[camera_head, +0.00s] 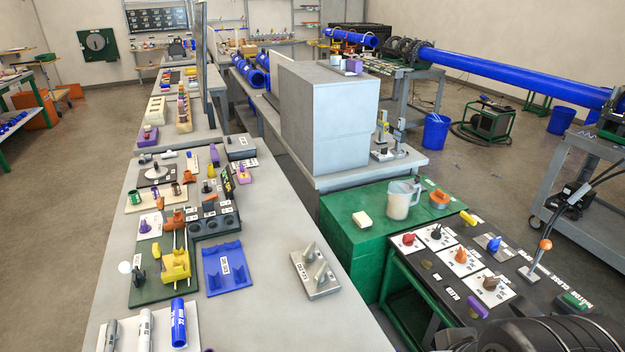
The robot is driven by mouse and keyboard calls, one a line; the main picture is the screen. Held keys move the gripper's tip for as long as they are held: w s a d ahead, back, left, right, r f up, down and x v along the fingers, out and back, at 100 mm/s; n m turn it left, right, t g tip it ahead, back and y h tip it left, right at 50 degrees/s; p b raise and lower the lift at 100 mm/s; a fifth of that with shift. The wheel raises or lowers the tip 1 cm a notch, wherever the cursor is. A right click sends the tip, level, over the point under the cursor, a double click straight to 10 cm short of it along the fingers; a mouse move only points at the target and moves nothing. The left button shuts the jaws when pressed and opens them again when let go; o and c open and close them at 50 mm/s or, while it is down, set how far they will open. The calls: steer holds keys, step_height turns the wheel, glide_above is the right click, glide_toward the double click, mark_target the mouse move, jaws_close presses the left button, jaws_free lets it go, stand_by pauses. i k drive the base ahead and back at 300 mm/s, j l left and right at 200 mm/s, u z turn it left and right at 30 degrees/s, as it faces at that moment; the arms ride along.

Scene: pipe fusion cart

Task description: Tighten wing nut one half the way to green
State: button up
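Several small coloured knobs or wing nuts stand on a dark-topped cart at the right. My gripper is not clearly in view; a dark rounded part at the bottom right seems to be my arm.
An orange-topped lever (545,245) and a green button (572,300) are at the cart's right. A green box (345,243) with a clear pitcher (402,199) stands behind it. A grey table (270,290) with many tools is at the left. Blue pipe (510,75) runs behind.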

mark_target(307, 256)
steer(key=k+j+z, duration=0.1)
steer(key=j+z, duration=0.15)
steer(key=z, duration=0.2)
steer(key=k+j+z, duration=0.1)
steer(key=j+z, duration=0.15)
steer(key=z, duration=0.2)
steer(key=k+j+z, duration=0.15)
steer(key=z, duration=0.3)
